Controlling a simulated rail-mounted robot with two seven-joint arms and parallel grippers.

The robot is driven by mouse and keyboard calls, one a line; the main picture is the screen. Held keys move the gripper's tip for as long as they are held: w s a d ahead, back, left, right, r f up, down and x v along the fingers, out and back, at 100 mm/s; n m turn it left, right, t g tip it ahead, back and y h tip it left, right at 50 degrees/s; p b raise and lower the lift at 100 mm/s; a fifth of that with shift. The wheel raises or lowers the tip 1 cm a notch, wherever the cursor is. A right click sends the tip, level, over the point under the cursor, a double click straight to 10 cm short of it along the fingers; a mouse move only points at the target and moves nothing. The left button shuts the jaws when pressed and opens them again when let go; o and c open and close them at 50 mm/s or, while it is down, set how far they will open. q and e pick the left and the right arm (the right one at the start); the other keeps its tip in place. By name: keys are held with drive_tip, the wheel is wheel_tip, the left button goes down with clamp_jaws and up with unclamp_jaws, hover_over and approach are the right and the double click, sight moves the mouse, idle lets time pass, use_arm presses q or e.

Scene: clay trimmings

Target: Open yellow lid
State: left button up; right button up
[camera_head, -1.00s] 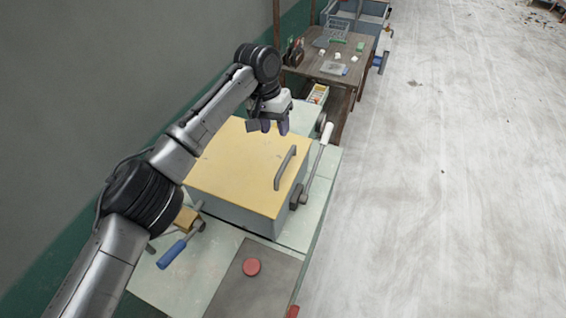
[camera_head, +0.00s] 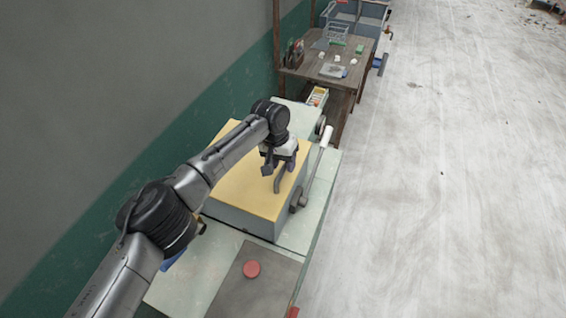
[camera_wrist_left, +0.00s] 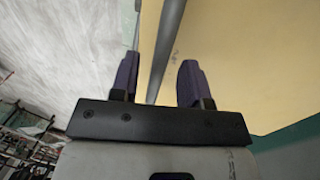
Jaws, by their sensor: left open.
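The yellow lid (camera_head: 243,187) lies closed on top of a grey box (camera_head: 243,222) on a pale green bench. It also fills much of the left wrist view (camera_wrist_left: 243,65). A grey bar handle (camera_head: 278,184) stands on the lid near its right edge. My left gripper (camera_head: 279,170) is open above the lid at the handle. In the left wrist view, the handle (camera_wrist_left: 166,50) runs between the two dark purple fingers (camera_wrist_left: 157,78), with a gap visible on each side. The gripper and wrist hide the far part of the handle in the head view. My right gripper is not in view.
A lever with a white grip (camera_head: 325,137) stands right of the box. A red button (camera_head: 251,269) sits on a dark plate in front. A wooden table (camera_head: 310,68) with small items stands behind. The pale floor (camera_head: 450,180) at right is open.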

use_arm(q)
drive_tip(key=shift+f, duration=0.3)
clamp_jaws()
idle(0.3)
